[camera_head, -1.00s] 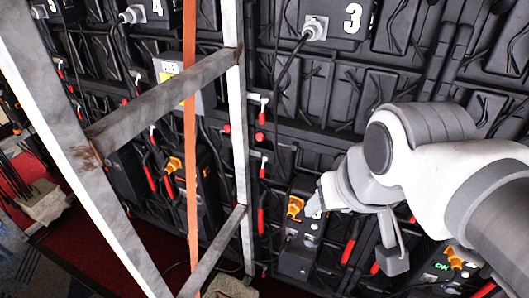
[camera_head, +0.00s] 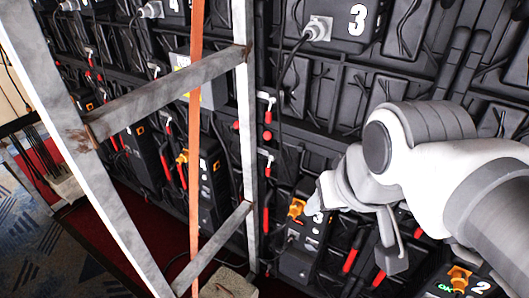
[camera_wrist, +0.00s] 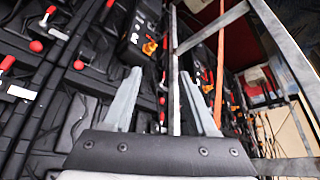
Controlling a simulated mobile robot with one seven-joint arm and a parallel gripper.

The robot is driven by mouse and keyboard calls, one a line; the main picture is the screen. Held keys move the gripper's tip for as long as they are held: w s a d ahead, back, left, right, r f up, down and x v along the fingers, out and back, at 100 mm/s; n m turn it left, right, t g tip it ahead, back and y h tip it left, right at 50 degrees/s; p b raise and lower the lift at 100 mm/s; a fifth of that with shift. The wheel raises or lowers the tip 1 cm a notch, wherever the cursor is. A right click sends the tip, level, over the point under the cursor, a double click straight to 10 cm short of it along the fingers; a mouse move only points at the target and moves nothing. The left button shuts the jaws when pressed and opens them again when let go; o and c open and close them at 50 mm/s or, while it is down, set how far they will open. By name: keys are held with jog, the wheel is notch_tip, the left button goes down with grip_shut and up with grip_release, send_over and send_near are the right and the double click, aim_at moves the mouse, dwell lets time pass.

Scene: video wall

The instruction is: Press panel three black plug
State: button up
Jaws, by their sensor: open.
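A grey connector (camera_head: 317,29) with a black cable sits beside the number. Below, a black box (camera_head: 297,258) marked 3 carries an orange plug (camera_head: 296,207). I cannot clearly pick out a black plug on this box; my arm covers part of that area. In the head view my gripper is beside the box's upper right, its fingers mostly hidden. In the wrist view my gripper (camera_wrist: 160,72) is open and empty; an orange plug (camera_wrist: 149,48) shows beyond its fingers.
A metal frame (camera_head: 165,92) with an orange strap (camera_head: 195,150) stands left of panel three, close to my gripper's side. Red-handled latches (camera_head: 267,205) stick out from the wall. A box marked 2 (camera_head: 440,284) is at the lower right. Open floor (camera_head: 45,250) lies at the lower left.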

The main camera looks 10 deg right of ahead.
jog(key=shift+w+a+f, duration=0.1)
jog(key=shift+f, duration=0.2)
jog(key=c, duration=0.5)
jog(key=w+f+n+g+b, duration=0.1)
jog(key=f, duration=0.3)
jog(key=w+a+f+n+g+h+b, duration=0.1)
jog(key=w+f+n+g, duration=0.1)
jog(key=f, duration=0.2)
jog(key=w+a+f+n+g+h+b, duration=0.1)
jog(key=f+b, duration=0.1)
jog(key=f, duration=0.2)
jog(key=shift+w+a+f+g, duration=0.15)
jog(key=shift+w+f+g, duration=0.1)
jog(key=shift+g, duration=0.05)
grip_shut()
jog(key=w+a+f+n+t+h+b, duration=0.2)
jog(key=f+n, duration=0.6)
jog(key=f, duration=0.5)
jog(key=w+a+f+n+t+h+b, duration=0.2)
jog(key=f+n+t+b, duration=0.4)
jog(key=f, duration=0.8)
jog(key=w+a+f+n+t+h+b, duration=0.2)
jog(key=a+f+n+t+h+b, duration=0.2)
jog(key=f+n, duration=0.6)
jog(key=shift+w+f+t+h, duration=0.35)
jog(key=shift+f+t+h, duration=0.2)
jog(key=shift+f, duration=1.65)
